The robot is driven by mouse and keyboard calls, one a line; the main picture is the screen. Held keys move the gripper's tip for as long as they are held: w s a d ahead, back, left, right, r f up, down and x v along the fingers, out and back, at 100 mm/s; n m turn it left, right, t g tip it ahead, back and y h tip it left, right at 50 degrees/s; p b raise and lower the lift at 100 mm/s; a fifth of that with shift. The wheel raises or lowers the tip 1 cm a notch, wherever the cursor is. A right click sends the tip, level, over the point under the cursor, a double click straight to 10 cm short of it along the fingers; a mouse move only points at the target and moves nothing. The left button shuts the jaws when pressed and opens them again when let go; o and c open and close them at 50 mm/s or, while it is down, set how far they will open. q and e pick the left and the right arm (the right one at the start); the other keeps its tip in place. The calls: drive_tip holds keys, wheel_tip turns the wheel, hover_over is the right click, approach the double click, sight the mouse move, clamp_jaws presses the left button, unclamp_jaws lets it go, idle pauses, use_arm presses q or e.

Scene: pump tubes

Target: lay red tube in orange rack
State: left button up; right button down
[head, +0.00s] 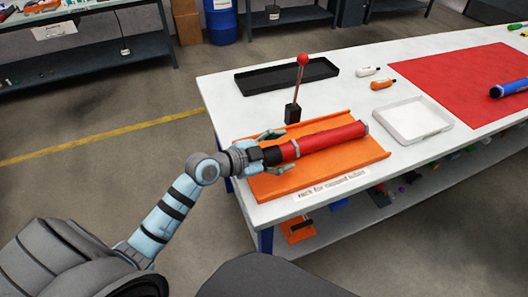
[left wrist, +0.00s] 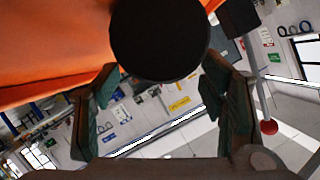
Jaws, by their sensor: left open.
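The red tube (head: 328,139) lies lengthwise on the orange rack (head: 290,182), with a grey band near its left end and a dark left end. The rack sits at the table's near left and its label (head: 331,185) is on the front edge. My left gripper (head: 266,152) is open at the tube's left end, with a finger to each side of it. In the left wrist view the tube's round black end (left wrist: 160,38) is just beyond the open fingers, and the rack (left wrist: 50,45) fills the upper left. Whether the fingers touch the tube is unclear. My right gripper is not in view.
A black stand with a red-knobbed lever (head: 293,112) rises just behind the rack. A black tray (head: 287,88) is further back. A white tray (head: 440,128) is to the right. Small white and orange bottles (head: 383,84) and a red mat (head: 450,80) with a blue tube (head: 510,88) lie beyond.

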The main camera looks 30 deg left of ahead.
use_arm(q)
drive_tip(key=p+v, duration=0.1)
drive_tip(key=v, duration=0.8)
drive_tip(key=shift+w, duration=0.1)
drive_tip(key=shift+d, duration=0.1)
